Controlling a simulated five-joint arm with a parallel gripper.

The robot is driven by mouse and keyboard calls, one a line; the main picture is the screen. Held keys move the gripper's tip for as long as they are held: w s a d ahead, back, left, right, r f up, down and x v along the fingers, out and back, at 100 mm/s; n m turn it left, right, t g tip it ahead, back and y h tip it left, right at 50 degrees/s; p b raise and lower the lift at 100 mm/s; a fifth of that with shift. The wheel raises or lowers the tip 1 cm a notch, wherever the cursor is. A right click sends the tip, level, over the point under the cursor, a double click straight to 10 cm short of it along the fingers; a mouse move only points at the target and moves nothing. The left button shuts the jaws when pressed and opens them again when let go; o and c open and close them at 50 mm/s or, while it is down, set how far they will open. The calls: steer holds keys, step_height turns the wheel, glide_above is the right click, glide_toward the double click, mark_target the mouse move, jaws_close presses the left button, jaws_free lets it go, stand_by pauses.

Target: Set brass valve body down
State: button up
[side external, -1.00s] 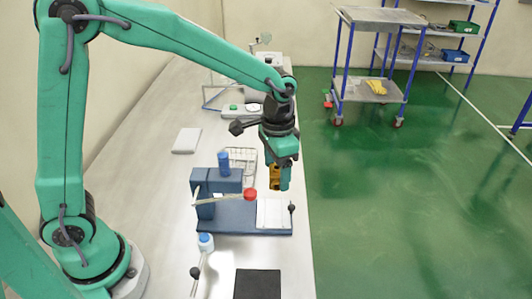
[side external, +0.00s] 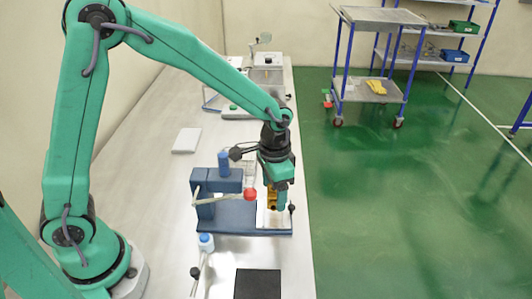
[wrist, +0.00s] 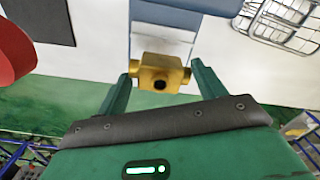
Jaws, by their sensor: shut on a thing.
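The brass valve body (side external: 271,198) is a small yellow-gold block with stubs at its sides and a dark round bore, seen facing the wrist camera (wrist: 158,74). My gripper (wrist: 163,80) is shut on it, with one green finger at each side. In the side view my gripper (side external: 275,199) is over the pale plate (side external: 268,219) at the right end of the blue fixture (side external: 226,215). I cannot tell whether the valve body touches the plate.
A red knob (side external: 250,194) on the fixture's arm is close left of my gripper. A black-tipped post (side external: 291,209) stands close right. A wire rack (wrist: 280,20) is behind the fixture. A black mat (side external: 257,284) and a blue-capped bottle (side external: 206,243) are in front.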

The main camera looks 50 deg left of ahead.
mark_target(274, 200)
steer(key=shift+f, duration=1.85)
steer(key=shift+f, duration=0.1)
steer(key=o, duration=1.3)
steer(key=shift+c, duration=0.2)
step_height(274, 200, up, 12)
steer(key=shift+r, duration=0.15)
